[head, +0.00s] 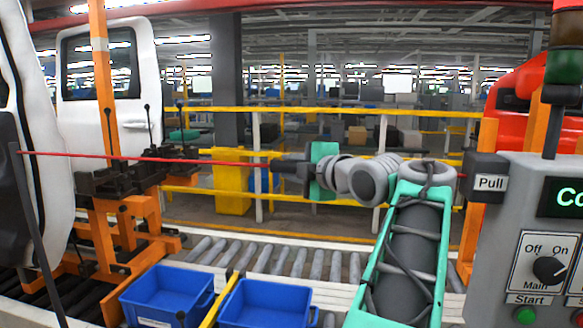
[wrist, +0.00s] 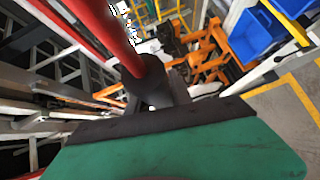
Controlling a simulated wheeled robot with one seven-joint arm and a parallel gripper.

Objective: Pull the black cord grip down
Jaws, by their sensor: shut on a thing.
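A taut red cord (head: 140,158) runs across the head view from a dark post at left toward a dark switch box labelled Pull (head: 484,168) at right. My gripper (head: 282,172) is at the cord near the middle of the view, its arm reaching in from the right. In the wrist view the red cord (wrist: 105,38) meets the black cord grip (wrist: 154,88) just beyond my gripper (wrist: 158,108). My gripper is shut on the black grip. The grip is mostly hidden by the gripper in the head view.
A grey control panel (head: 535,240) with a knob and green start button stands at right. Blue bins (head: 165,293) and a roller conveyor (head: 285,262) lie below. Orange frames and white car doors (head: 140,100) stand at left. Yellow rails (head: 330,110) run behind.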

